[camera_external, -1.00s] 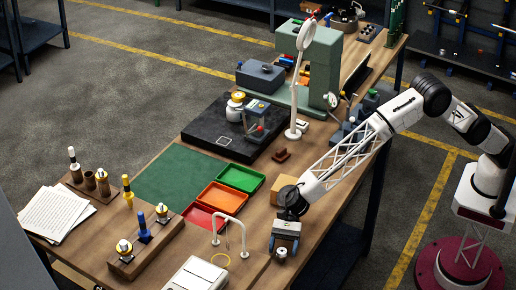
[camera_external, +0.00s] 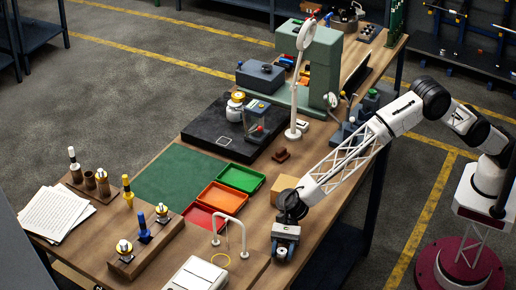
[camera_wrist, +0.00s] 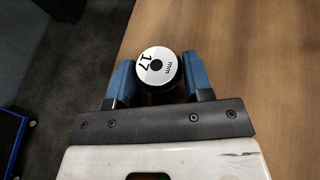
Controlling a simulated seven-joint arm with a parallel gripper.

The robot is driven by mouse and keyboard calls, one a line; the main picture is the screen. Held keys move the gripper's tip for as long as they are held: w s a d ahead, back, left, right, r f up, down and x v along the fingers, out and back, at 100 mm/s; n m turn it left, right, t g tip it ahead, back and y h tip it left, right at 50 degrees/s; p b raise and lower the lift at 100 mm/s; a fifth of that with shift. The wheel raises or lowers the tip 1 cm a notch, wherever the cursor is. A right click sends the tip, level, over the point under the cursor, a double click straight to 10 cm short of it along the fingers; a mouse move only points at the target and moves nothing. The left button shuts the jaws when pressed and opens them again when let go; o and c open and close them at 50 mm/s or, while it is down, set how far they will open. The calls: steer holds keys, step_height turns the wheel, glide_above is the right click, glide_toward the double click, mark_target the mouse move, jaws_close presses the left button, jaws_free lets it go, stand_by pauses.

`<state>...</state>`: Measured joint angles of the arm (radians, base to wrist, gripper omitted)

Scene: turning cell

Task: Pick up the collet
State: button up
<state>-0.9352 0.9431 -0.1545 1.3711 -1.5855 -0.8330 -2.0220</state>
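In the external view my gripper (camera_external: 283,252) points down near the table's front right edge and mostly hides the collet.
A cardboard-coloured block (camera_external: 285,187) stands just behind my gripper. A white bent-pipe stand (camera_external: 243,236) and a white box (camera_external: 196,275) are to the left. Red (camera_external: 203,217), orange (camera_external: 222,195) and green (camera_external: 241,178) trays lie beyond. The table edge is close on the right.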

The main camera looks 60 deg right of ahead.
mark_target(283, 249)
steer(key=c, duration=0.5)
steer(key=shift+r, duration=0.1)
steer(key=shift+r, duration=4.95)
